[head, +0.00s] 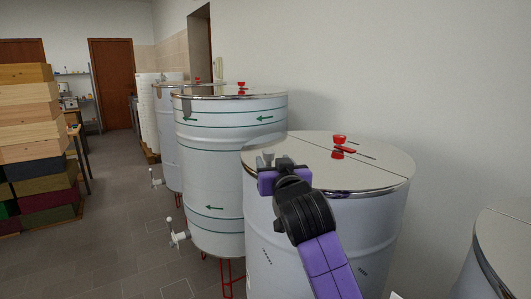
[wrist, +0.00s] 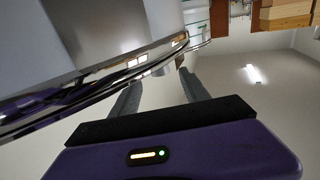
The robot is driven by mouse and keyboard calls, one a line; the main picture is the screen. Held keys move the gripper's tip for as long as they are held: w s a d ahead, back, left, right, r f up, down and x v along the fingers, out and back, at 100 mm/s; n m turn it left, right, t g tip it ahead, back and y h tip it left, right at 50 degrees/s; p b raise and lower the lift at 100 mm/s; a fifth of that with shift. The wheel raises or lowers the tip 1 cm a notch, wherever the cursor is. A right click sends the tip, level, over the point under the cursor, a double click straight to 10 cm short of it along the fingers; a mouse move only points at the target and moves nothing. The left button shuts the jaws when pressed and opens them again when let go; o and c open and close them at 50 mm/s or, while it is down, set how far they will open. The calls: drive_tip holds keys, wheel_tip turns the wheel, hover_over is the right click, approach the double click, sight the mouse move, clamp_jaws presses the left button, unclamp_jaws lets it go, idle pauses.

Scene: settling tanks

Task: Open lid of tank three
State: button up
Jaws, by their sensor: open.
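A row of white and steel settling tanks stands along the wall, and I read no number on any of them. The tank at my arm (head: 265,225) has a closed, pale two-part lid (head: 375,165) with a seam across it and red fittings (head: 339,145) near the middle. My gripper (head: 272,160) is open and empty at the near left edge of this lid, by the rim. In the wrist view, my gripper's two fingers (wrist: 158,90) are apart, with the shiny rim (wrist: 100,92) close beside them. I cannot tell whether they touch it.
A tank with green bands and arrows (head: 215,150) stands just behind, with another tank (head: 167,140) beyond. Part of a further tank (head: 508,240) shows at lower right. Stacked wooden boxes (head: 28,120) stand at left. The tiled floor (head: 120,220) between is clear.

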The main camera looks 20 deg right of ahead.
sight(270, 156)
drive_tip(key=shift+w+d+p, duration=0.15)
drive_tip(key=shift+w+p, duration=0.1)
drive_tip(key=shift+w, duration=1.45)
drive_tip(key=shift+w+d+p, duration=0.1)
drive_tip(key=shift+w+p, duration=0.15)
drive_tip(key=shift+w, duration=1.45)
drive_tip(key=shift+c, duration=0.2)
clamp_jaws()
